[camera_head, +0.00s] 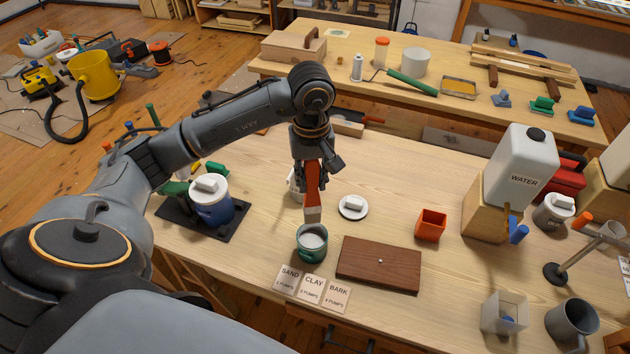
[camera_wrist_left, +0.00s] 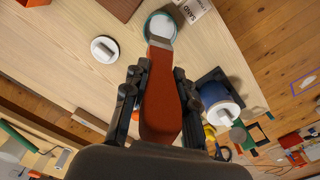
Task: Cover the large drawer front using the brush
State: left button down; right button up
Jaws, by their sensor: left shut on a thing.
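My left gripper (camera_head: 312,178) is shut on the brush, which has a red-brown handle (camera_head: 313,185) and a pale head pointing down. The brush head (camera_head: 312,214) is just above or at the mouth of a green cup (camera_head: 311,246) with white contents; I cannot tell if it touches them. In the left wrist view the brush (camera_wrist_left: 160,98) lies between the fingers, its head overlapping the cup (camera_wrist_left: 161,26). The large drawer front (camera_head: 378,263) is a dark brown board with a small pale knob, lying flat to the right of the cup. My right gripper is not in view.
Cards reading sand, clay and bark (camera_head: 312,288) lie before the cup. A white lid (camera_head: 353,206) and an orange square cup (camera_head: 431,225) stand behind the board. A blue pot (camera_head: 213,203) is at left, the water container (camera_head: 520,165) at right.

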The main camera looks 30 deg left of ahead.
aim_at(312, 216)
pick_arm(q)
notch_tip(312, 216, down, 4)
jog(key=shift+a+r+b, duration=0.1)
jog(key=shift+r+b, duration=0.15)
jog(key=shift+b, duration=0.6)
notch_tip(312, 216, down, 6)
jog(key=b, duration=0.4)
jog(key=shift+r+b, duration=0.25)
jog(key=shift+b, duration=0.1)
notch_tip(312, 216, down, 4)
jog(key=b, duration=0.3)
jog(key=shift+r, duration=0.25)
jog(key=shift+f+b, duration=0.35)
jog(key=shift+b, duration=0.2)
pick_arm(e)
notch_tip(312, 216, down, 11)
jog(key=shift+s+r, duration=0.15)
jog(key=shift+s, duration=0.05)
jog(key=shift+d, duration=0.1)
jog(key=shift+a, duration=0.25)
